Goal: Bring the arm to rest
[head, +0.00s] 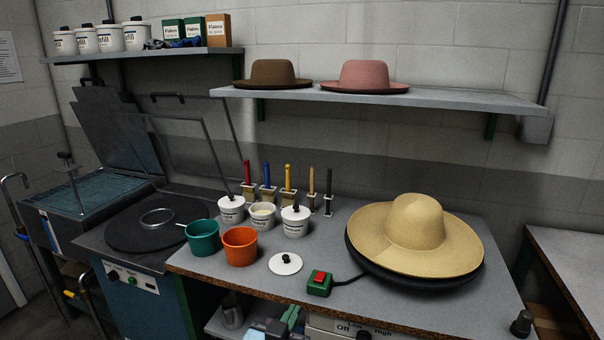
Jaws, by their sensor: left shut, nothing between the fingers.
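Neither of my grippers can be made out in the head view, and no arm of mine reaches over the worktop. The grey worktop (207,270) stands in the middle. A wide straw hat (415,222) sits at its right side on a dark round base (372,270). The press at the left has a dark round plate (125,232) with a ring (157,217) on it, and its framed lid (185,150) is raised.
A green cup (202,238), an orange cup (240,246) and several white pots (295,222) crowd the worktop's left half. A white lid (285,264) and a red-button switch (319,283) lie in front. A wall shelf (460,101) holds a brown hat (273,74) and a pink hat (365,76).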

